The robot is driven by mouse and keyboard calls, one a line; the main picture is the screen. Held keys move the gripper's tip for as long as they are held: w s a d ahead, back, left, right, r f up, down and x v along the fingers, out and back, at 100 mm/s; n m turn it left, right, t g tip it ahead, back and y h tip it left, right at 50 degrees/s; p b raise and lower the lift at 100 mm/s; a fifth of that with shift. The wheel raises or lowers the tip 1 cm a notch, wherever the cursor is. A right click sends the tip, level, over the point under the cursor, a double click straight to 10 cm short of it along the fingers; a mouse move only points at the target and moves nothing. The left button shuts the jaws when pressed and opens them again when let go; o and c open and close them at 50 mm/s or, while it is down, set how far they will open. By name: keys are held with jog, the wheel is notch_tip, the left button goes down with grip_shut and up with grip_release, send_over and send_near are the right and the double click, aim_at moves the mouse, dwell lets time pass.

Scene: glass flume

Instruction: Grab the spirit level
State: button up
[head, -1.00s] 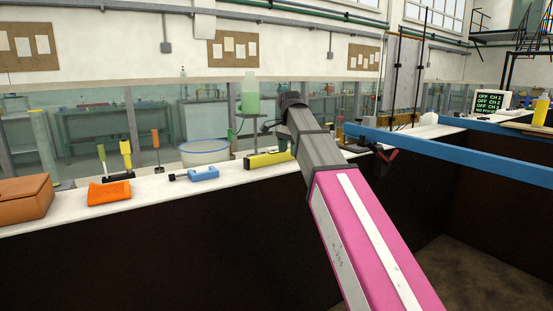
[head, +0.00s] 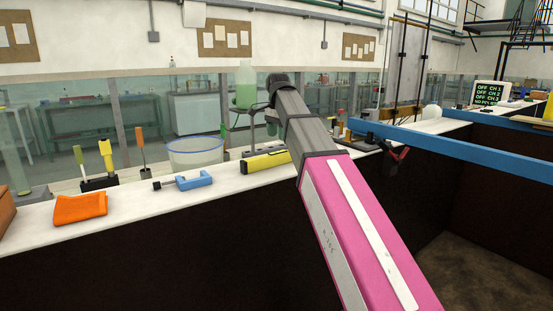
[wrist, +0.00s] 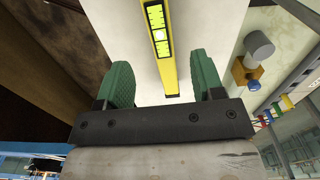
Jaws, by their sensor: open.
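The yellow spirit level (head: 265,162) lies on the white ledge in the head view, just left of my arm's far end. In the wrist view the spirit level (wrist: 161,45) runs from the top edge down towards the space between my fingers, with its bright vial showing. My gripper (wrist: 164,80) is open, with a green finger on each side of the level's line and a gap to it on both sides. I cannot tell the height between the fingers and the level. In the head view my gripper's fingers are mostly hidden behind my arm.
On the white ledge (head: 130,203) to the left are a blue clamp (head: 192,181), an orange cloth (head: 80,208) and upright-handled tools (head: 106,160). A clear tub (head: 195,152) and a green bottle (head: 246,88) stand behind. A blue beam (head: 450,147) crosses at right.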

aim_at(278, 153)
notch_tip(278, 153, down, 10)
jog(key=shift+r, duration=0.15)
grip_shut()
dwell(0.5)
